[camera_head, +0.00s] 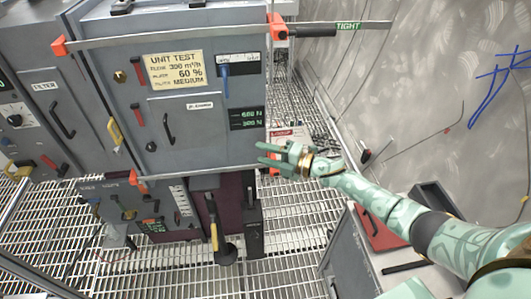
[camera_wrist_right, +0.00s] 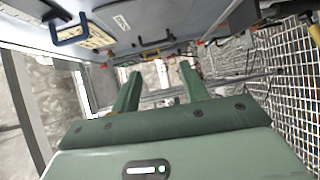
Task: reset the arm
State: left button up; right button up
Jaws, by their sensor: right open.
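My right arm (camera_head: 390,205) comes in from the lower right of the head view, patterned in pale green. Its right gripper (camera_head: 262,154) points left, in front of the lower right edge of a grey cabinet (camera_head: 190,120). In the right wrist view the two green fingers of the right gripper (camera_wrist_right: 158,88) stand apart with nothing between them. I cannot tell whether the gripper touches the cabinet. My left gripper is in neither view.
The cabinet bears a "UNIT TEST" label (camera_head: 176,69), a blue lever (camera_head: 224,82) and a black door handle (camera_head: 168,128). A bar with a "TIGHT" tag (camera_head: 347,26) crosses its top. Grating floor (camera_head: 290,225) lies below. A grey case (camera_head: 352,250) stands under my arm.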

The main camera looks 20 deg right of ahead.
jog(key=w+d+f+m+t+h, duration=0.2)
jog(key=d+f+m+h, duration=0.15)
jog(key=d+m, duration=0.25)
jog(key=s+d+f+m+g+h, duration=0.1)
jog(key=s+d+f+m+h, duration=0.2)
jog(key=f, duration=0.4)
jog(key=s+d+f+m+g+h, duration=0.1)
jog(key=s+d+f+m+h, duration=0.15)
jog(key=f+m, duration=0.3)
jog(key=s+f+m+g+h, duration=0.3)
jog(key=s+f+m, duration=0.1)
jog(key=s+f, duration=0.75)
jog(key=s+a+f+m+g, duration=0.1)
jog(key=s+f+m+g, duration=0.3)
jog(key=s, duration=0.6)
jog(key=s+a+f+n+g, duration=0.1)
jog(key=s+a+f, duration=0.1)
jog(key=s+f, duration=0.65)
jog(key=s+a+m+g, duration=0.1)
jog(key=s+a, duration=0.1)
jog(key=s, duration=0.8)
jog(key=s+a+f+g, duration=0.1)
jog(key=s+a+g, duration=0.1)
jog(key=s, duration=0.9)
jog(key=shift+s+a+m+g, duration=0.25)
jog(key=shift+a+m+g, duration=0.1)
jog(key=shift+a, duration=0.35)
